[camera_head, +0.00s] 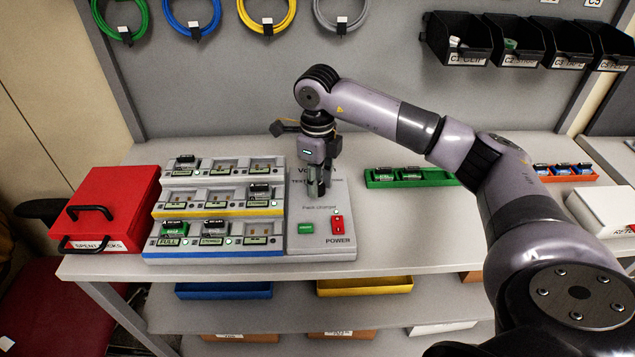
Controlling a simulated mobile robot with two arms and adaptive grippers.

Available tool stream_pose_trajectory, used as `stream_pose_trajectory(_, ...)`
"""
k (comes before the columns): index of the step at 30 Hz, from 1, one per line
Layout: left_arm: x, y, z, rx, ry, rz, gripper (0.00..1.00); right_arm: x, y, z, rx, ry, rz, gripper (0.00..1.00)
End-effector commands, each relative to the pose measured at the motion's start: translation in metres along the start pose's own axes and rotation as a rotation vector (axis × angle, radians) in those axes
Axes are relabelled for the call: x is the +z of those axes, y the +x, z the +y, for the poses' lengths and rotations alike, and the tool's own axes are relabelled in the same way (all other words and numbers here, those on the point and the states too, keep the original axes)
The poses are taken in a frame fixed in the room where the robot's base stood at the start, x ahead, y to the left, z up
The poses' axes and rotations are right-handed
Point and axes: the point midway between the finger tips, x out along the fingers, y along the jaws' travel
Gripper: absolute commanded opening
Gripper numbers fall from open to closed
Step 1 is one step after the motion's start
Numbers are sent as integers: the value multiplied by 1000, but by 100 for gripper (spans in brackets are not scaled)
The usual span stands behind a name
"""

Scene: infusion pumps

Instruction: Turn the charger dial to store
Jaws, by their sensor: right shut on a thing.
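The charger (308,242) stands on the bench, with a grey control panel at its right marked "Pack charger". My right gripper (316,188) points down onto the upper part of this panel and is shut on the dial there. The fingers hide most of the dial, so I cannot read its setting. To the left, the charger's bays (220,210) rise in white, yellow and blue rows, with several packs in them. A red power switch (338,224) and a green button (306,228) are on the lower panel. My left gripper is not in view.
A red spent packs box (104,205) stands left of the charger. A green tray (380,184) with packs lies to the right, and an orange tray (566,179) farther right.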

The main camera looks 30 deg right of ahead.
Motion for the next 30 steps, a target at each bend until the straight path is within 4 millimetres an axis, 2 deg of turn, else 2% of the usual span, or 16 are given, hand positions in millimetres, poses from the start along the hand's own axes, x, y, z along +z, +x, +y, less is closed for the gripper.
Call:
stream_pose_trajectory(9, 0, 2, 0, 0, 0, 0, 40, 1, -2, -1, -2, 98, -3, 0)
stream_pose_trajectory(23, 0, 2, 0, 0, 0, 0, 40, 1, -2, -1, -2, 113, -4, 0)
stream_pose_trajectory(24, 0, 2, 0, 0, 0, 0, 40, 1, -2, -1, -2, 113, -4, 27)
stream_pose_trajectory(30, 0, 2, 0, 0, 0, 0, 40, 0, -1, -1, -1, 111, -3, 40)
